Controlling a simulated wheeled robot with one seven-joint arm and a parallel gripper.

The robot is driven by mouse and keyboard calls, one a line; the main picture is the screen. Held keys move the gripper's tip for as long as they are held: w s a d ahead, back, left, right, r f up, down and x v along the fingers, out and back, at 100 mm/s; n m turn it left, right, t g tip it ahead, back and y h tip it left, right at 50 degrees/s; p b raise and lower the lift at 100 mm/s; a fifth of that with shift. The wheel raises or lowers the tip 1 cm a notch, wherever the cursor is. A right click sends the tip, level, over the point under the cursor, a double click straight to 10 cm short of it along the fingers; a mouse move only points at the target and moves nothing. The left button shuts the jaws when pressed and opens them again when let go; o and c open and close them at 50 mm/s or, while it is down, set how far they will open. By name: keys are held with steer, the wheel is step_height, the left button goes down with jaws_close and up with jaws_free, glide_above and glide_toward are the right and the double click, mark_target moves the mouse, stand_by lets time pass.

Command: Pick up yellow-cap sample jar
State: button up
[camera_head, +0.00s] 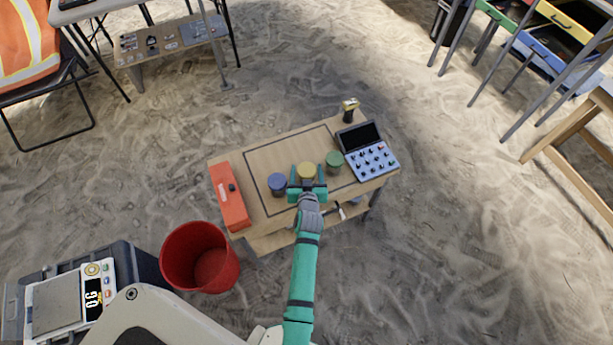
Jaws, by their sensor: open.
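The yellow-cap sample jar (305,169) stands on the small wooden table (262,160), inside a dark outlined rectangle. My gripper (306,174) is open, with one finger on the left and one on the right of the yellow-cap jar. Whether the fingers touch the jar cannot be told, and the gripper hides the jar's lower part. A blue-cap jar (277,183) stands just left of the gripper. A green-cap jar (335,161) stands to its right.
An orange-red box (229,196) lies at the table's left edge. A control panel with knobs (372,159) and a small yellow-black device (349,108) are at the right. A red bucket (199,257) and a scale (62,302) stand on the left. Sand is open to the right.

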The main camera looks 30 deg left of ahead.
steer(key=shift+x, duration=1.1)
steer(key=c, duration=1.2)
steer(key=shift+c, duration=0.2)
steer(key=shift+r, duration=0.1)
